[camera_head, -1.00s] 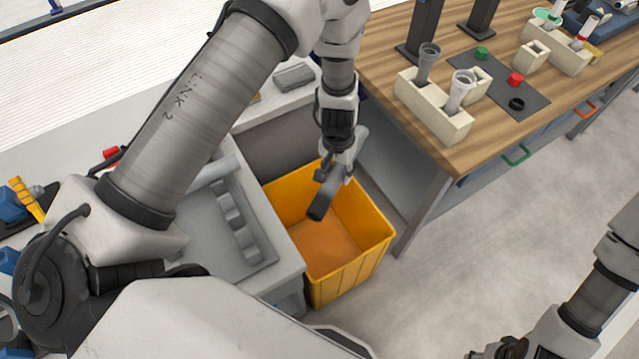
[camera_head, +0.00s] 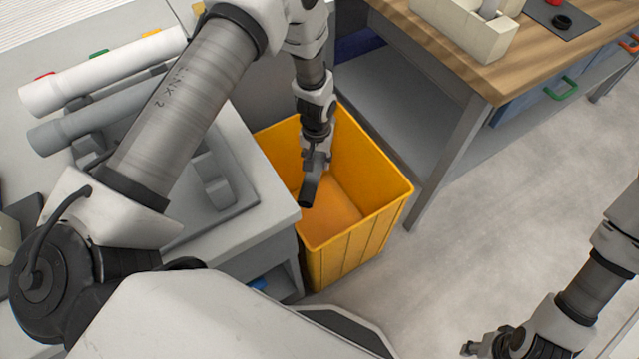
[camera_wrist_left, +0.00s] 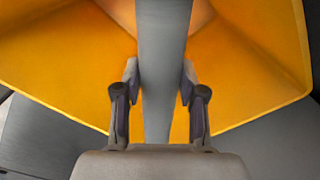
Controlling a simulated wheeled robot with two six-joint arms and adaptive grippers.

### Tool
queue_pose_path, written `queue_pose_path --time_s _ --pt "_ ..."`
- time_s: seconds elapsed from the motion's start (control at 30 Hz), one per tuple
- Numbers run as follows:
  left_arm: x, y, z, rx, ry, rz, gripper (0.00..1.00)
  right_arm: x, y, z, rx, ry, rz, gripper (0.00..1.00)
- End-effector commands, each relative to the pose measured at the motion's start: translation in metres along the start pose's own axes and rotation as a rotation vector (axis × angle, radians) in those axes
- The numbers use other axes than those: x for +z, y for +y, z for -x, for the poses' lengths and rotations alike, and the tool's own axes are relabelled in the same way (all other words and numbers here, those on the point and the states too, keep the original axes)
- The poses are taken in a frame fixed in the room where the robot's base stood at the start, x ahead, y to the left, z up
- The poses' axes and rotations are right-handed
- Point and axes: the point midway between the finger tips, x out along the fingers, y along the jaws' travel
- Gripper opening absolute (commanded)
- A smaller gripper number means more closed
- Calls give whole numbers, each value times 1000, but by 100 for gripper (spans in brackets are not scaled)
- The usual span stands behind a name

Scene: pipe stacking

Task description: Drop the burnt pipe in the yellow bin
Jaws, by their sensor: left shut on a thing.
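The yellow bin (camera_head: 355,248) stands on the floor between the grey bench and the wooden-topped table. It also fills much of the left wrist view (camera_wrist_left: 60,65). My left gripper (camera_head: 315,165) points down over the bin's opening, at about rim height or lower. It is shut on the burnt pipe (camera_head: 309,191), dark grey in the head view. In the left wrist view the pipe (camera_wrist_left: 163,40) runs between both fingers, with the bin's walls beyond; its ends are out of that view. My right gripper (camera_head: 484,346) is at the bottom right, small and partly cut off.
The grey bench (camera_head: 245,232) at the left holds a white pipe (camera_head: 90,75) and a grey pipe (camera_head: 75,128) on a rack. The wooden table (camera_head: 430,35) at the upper right carries a cream block holder (camera_head: 470,35). The floor (camera_head: 500,220) at the right is clear.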

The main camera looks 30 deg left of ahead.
Motion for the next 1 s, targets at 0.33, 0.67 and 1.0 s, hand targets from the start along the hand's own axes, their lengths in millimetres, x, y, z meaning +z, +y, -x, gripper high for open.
queue_pose_path --time_s 0.33,0.67,1.0 --pt "0 0 -12 0 1 0 2 0 0 -10 0 0 0 40" --pt "0 0 -12 0 0 0 70 0 0 -10 0 0 0 40" --pt "-2 1 29 1 4 0 70 0 0 -10 0 0 0 40"
